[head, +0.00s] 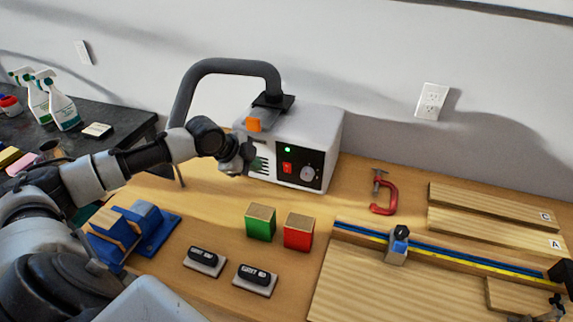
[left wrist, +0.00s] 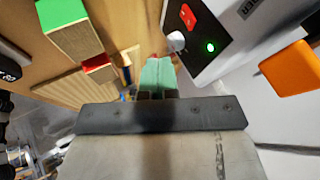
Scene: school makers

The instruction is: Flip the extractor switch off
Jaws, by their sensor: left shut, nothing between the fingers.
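The extractor (head: 320,125) is a pale grey box on the bench against the wall, with a thick grey hose arching from its top. Its black front panel carries a red rocker switch (head: 288,168), a lit green light (head: 288,149) and a round grey knob (head: 307,173). The switch also shows at the top of the left wrist view (left wrist: 188,15). My left gripper (head: 261,164) is shut and empty in front of the box's left side, left of the switch. Its greenish fingers (left wrist: 158,76) appear apart from the switch. My right gripper is not in view.
An orange part (head: 254,124) sticks out at the extractor's upper left. A red clamp (head: 383,193) lies to the right, near a wooden board with a blue fence.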

